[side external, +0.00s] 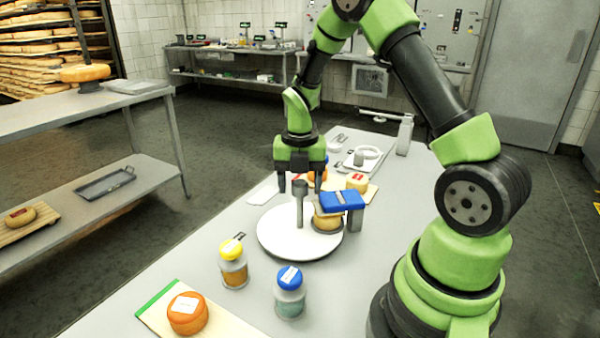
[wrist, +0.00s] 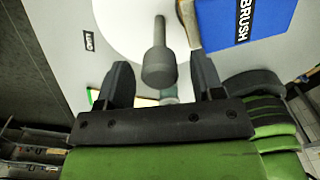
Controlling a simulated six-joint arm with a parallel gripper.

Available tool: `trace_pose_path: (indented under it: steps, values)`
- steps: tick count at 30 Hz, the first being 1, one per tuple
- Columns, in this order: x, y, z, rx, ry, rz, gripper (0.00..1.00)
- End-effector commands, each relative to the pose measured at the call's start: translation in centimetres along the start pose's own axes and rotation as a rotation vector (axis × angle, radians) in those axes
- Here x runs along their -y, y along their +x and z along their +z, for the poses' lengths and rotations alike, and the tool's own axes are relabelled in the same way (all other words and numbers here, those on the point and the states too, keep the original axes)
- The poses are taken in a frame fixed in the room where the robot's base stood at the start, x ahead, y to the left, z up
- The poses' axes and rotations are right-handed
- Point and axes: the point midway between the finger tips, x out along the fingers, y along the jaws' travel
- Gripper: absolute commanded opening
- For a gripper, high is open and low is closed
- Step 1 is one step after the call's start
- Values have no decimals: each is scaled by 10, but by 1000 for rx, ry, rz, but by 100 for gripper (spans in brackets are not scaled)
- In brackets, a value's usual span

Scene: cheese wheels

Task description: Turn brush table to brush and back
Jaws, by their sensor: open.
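The brush table is a white round turntable (side external: 270,236) with a grey upright post (side external: 300,212) topped by a thicker knob; both also show in the wrist view, the disc (wrist: 118,25) and the post (wrist: 159,62). A yellowish cheese wheel (side external: 327,222) sits on the disc's right side, at a fixed blue brush block (side external: 343,201), which is lettered "BRUSH" in the wrist view (wrist: 240,20). My gripper (side external: 300,189) is open and empty, pointing down above the disc. In the wrist view its fingers (wrist: 161,66) stand on either side of the knob, with visible gaps.
A yellow-capped jar (side external: 233,265) and a blue-capped jar (side external: 290,292) stand in front of the disc. An orange cheese (side external: 188,313) lies on a board at front left. Behind are another board with cheeses (side external: 357,182) and a tray (side external: 358,160). The table's left edge is near.

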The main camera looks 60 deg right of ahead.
Motion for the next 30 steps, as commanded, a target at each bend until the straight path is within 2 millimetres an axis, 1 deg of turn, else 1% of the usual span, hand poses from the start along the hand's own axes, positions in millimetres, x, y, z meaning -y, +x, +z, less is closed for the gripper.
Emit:
trace_pose_path:
  steps: [5,9,12,15,20,30]
  values:
    - [-1,-27,1,7,0,5,61]
    - [-1,-57,1,8,0,6,61]
    - [0,-74,1,7,0,5,61]
    - [0,-87,1,5,-1,3,61]
    - [0,-96,0,2,0,2,61]
    - [0,-98,-1,4,14,5,61]
